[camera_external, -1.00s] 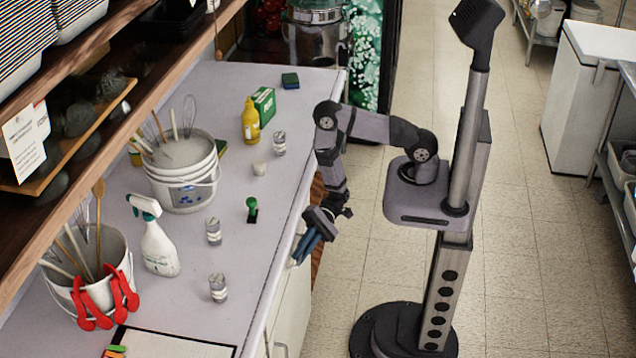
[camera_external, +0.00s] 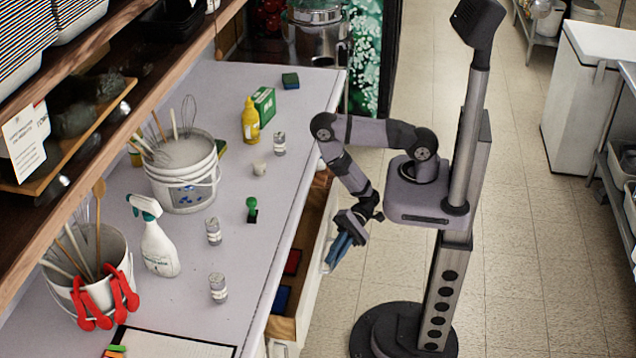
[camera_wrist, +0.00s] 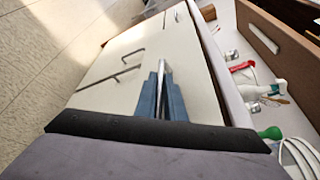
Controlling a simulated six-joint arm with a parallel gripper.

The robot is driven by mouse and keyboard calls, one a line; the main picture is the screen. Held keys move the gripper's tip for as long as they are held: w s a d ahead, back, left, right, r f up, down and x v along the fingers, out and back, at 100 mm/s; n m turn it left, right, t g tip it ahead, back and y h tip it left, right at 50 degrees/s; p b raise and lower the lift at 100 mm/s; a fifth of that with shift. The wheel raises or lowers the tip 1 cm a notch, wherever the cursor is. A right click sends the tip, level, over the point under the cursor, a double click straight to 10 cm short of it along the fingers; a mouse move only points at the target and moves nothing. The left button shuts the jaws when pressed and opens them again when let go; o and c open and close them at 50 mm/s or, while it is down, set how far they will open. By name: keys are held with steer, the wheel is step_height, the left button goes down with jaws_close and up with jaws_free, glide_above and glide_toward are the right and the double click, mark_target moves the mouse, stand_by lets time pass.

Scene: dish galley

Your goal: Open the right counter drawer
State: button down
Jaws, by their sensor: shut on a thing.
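The counter drawer (camera_external: 318,268) stands pulled out from the counter in the external view, its white front towards the aisle. Its wooden inside shows, with a red item (camera_external: 292,262) and a blue item (camera_external: 281,299) in it. My gripper (camera_external: 337,250) points down at the outer side of the drawer front, its blue fingers closed at the handle. The handle itself is hidden by the fingers. In the wrist view, the gripper (camera_wrist: 163,96) is shut against white cabinet fronts (camera_wrist: 95,98).
The counter top (camera_external: 240,245) carries a spray bottle (camera_external: 160,250), a yellow bottle (camera_external: 250,120), small glasses, and buckets of utensils. The floor of the aisle (camera_external: 430,120) is clear beyond my base.

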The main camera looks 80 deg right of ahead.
steer(key=c, duration=2.1)
jaws_free()
steer(key=shift+d, duration=0.15)
steer(key=shift+p+v, duration=1)
steer(key=shift+v, duration=2.45)
